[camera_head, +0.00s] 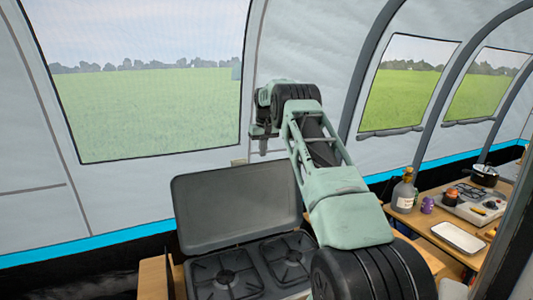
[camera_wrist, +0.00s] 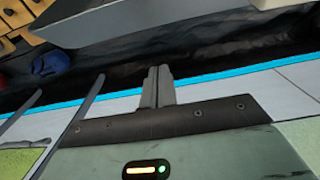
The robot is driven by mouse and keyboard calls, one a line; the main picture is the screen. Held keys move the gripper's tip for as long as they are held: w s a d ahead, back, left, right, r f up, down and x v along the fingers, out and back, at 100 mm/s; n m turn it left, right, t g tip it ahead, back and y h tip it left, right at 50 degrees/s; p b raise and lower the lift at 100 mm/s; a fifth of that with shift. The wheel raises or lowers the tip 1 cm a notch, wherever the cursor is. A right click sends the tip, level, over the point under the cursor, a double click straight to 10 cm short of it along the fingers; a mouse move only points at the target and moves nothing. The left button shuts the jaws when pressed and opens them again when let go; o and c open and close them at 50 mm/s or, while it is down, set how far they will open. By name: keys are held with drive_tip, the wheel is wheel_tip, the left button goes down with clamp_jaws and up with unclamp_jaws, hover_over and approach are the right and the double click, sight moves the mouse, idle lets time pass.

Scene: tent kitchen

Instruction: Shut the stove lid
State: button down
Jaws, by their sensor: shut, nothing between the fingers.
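The stove (camera_head: 254,268) shows in the head view at bottom centre, with two black burner grates on top. Its grey lid (camera_head: 236,207) is open, standing up and tilted back behind the burners. My gripper (camera_head: 263,149) is above the lid's upper right corner, pointing down and apart from it. In the wrist view the gripper fingers (camera_wrist: 158,76) are together with nothing between them. A grey panel (camera_wrist: 165,22) at the top of the wrist view looks like the lid. My arm covers the stove's right side in the head view.
A wooden table (camera_head: 440,225) at right holds a bottle (camera_head: 404,194), a purple can (camera_head: 427,205), a white tray (camera_head: 458,237), a small cooker (camera_head: 472,206) and a black pot (camera_head: 484,175). The tent wall (camera_head: 130,185) stands behind the lid. The space above the burners looks clear.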

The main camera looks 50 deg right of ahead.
drive_tip(key=s+a+p, duration=0.1)
drive_tip(key=s+a+f+p, duration=0.1)
drive_tip(key=s, duration=0.1)
idle(0.4)
drive_tip(key=shift+s, duration=0.1)
idle(0.4)
